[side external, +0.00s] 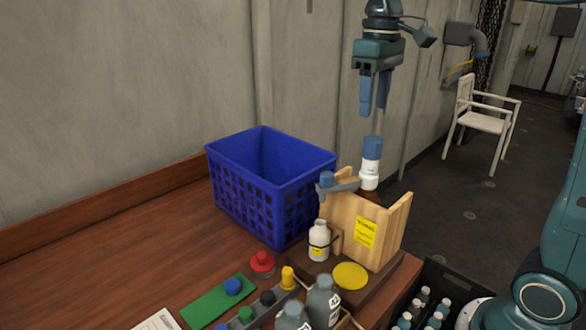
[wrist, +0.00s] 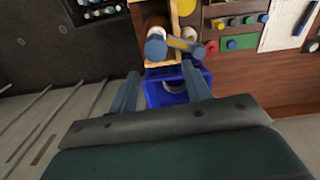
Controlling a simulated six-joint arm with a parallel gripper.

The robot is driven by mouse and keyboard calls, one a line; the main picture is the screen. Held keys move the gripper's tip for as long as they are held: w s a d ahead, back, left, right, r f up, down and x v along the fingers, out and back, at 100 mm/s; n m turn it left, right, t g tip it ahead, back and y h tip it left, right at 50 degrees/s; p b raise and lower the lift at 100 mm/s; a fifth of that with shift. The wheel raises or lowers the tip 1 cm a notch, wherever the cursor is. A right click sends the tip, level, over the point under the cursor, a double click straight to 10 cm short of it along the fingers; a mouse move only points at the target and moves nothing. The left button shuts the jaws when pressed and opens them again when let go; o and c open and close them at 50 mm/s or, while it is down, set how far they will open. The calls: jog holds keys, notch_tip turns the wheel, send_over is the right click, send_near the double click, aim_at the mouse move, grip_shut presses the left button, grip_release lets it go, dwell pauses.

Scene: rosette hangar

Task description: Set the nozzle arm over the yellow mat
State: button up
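The nozzle arm (side external: 344,186) is a grey bar on a dispenser with a white collar and blue top (side external: 372,147), standing in a wooden holder (side external: 338,215). It points left, with a small blue knob (side external: 326,179) near its end, above and beside a white bottle (side external: 319,241). The bar also shows in the wrist view (wrist: 179,43), pointing right. The round yellow mat (side external: 350,276) lies in front of the holder, and the arm is not over it; the wrist view shows its edge (wrist: 187,7). My gripper (side external: 374,110) is open and empty above the blue top.
A blue crate (side external: 233,204) stands left of the holder. Several coloured knobs (side external: 262,263) and grey bottles (side external: 324,302) occupy the front of the table. A black crate of bottles (side external: 446,284) is at the right. The brown table (side external: 140,262) is clear at the left.

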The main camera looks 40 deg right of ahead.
aim_at(328, 174)
jog(key=w+a+n, duration=0.3)
jog(key=a+n, duration=0.3)
jog(key=a, duration=0.2)
jog(key=shift+w+a+r+n, duration=0.15)
jog(key=shift+w+n, duration=0.1)
jog(key=shift+n, duration=0.15)
jog(key=shift+f, duration=0.3)
jog(key=shift+f, duration=6.6)
grip_shut()
